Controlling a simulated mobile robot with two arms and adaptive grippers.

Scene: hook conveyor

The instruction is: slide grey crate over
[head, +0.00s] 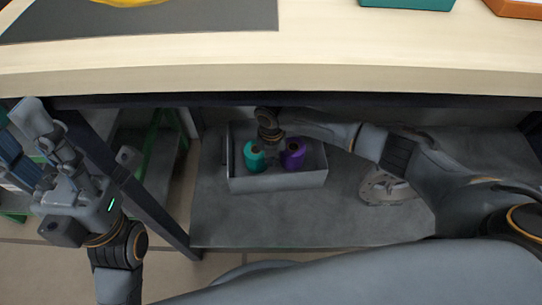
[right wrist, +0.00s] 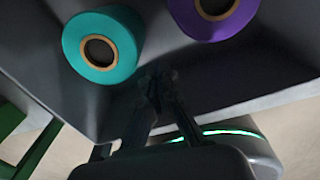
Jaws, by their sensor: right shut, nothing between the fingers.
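The grey crate (head: 280,182) stands on the lower shelf under the table in the head view. A teal spool (head: 254,157) and a purple spool (head: 293,155) are inside it. My right gripper (head: 270,132) reaches in from the right to the back of the crate, above the spools. In the right wrist view its fingers (right wrist: 158,90) are shut and empty beside the teal spool (right wrist: 102,46); contact with the crate (right wrist: 240,70) cannot be told. My left gripper (head: 60,165) is at the left, outside the shelf and away from the crate; its finger opening is unclear.
The lower shelf (head: 300,222) is bare in front of the crate. A grey metal disc (head: 385,187) lies to the right, beneath my right arm. A dark table leg (head: 150,205) slants at the left. The tabletop (head: 320,60) overhangs the shelf.

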